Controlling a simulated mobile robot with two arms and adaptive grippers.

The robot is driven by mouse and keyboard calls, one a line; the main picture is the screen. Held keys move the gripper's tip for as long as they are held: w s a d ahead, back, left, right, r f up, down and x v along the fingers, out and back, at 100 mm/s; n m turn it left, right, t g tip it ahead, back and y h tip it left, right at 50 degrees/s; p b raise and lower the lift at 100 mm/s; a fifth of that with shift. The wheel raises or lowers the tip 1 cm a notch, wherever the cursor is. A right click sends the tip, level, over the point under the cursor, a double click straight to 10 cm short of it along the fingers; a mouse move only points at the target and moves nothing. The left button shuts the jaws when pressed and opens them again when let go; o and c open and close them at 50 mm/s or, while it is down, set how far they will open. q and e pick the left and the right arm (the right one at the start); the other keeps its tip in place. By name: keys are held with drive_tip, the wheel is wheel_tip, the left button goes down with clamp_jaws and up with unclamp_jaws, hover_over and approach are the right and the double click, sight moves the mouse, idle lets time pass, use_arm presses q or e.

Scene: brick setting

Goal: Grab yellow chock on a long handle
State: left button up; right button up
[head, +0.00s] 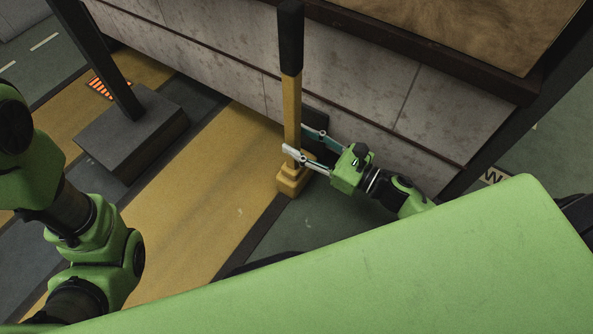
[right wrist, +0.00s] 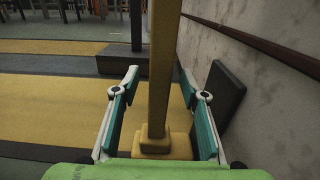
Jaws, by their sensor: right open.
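The yellow chock (head: 291,180) stands on the floor with its long handle (head: 291,105) upright beside the grey wall. The handle is yellow below and black at the top. My right gripper (head: 305,145) is open at the lower part of the handle, just above the chock's base. In the right wrist view the handle (right wrist: 162,70) runs up between the two spread fingers (right wrist: 160,85), with a gap on each side, and the chock's base (right wrist: 154,142) shows below. My left arm is at the left edge of the head view; its gripper is out of the picture.
The grey panelled wall (head: 220,60) is close behind the handle. A dark flat plate (right wrist: 221,97) leans against it, right of my right gripper. A dark post on a grey block (head: 130,130) stands to the left. Yellow floor (head: 200,200) between is clear.

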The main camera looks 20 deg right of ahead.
drive_tip(key=x, duration=0.2)
drive_tip(key=shift+w+a, duration=0.2)
clamp_jaws()
drive_tip(key=shift+r, duration=0.25)
drive_tip(key=shift+r, duration=0.15)
